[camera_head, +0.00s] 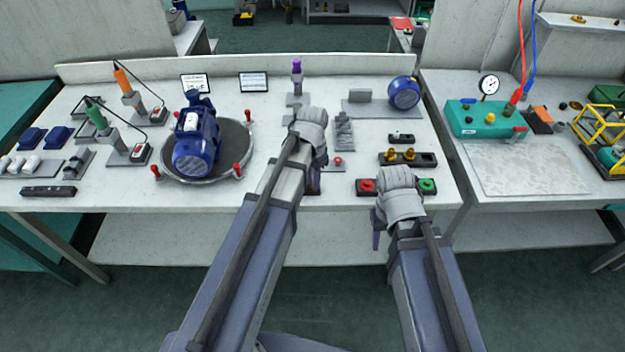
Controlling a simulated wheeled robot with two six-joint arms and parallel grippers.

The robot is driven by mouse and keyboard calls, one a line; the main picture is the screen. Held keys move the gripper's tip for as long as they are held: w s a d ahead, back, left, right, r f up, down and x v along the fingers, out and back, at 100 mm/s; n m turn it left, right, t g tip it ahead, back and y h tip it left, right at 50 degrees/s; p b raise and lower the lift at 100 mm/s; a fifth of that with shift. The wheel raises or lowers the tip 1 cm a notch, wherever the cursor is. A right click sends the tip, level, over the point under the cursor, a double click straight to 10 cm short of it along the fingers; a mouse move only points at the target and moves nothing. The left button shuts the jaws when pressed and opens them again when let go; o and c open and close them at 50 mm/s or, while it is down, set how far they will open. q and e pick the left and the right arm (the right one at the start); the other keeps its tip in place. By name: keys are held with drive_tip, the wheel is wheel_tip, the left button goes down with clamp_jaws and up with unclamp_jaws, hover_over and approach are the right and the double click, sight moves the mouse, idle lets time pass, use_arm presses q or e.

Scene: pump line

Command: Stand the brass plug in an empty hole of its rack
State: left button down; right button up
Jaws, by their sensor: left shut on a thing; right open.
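A black rack (427,160) stands on the right part of the white bench. Two brass plugs stand in it, a left one (391,154) and a right one (409,153); its right end shows no plug. My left gripper (313,186) points down over the bench, left of the rack. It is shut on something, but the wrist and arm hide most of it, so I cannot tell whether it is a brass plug. My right gripper (377,240) is open, low in front of the bench's front edge, with nothing visible in it.
A small black block (401,138) sits behind the rack. A blue pump (196,140) stands on a round turntable at left.

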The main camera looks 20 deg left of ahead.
use_arm(q)
drive_tip(key=c, duration=0.7)
unclamp_jaws()
drive_tip(key=shift+r+p, duration=2.95)
drive_tip(key=shift+p, duration=0.05)
drive_tip(key=shift+r, duration=0.1)
wheel_tip(320, 180, up, 8)
drive_tip(key=p, duration=0.8)
drive_tip(key=shift+f, duration=0.2)
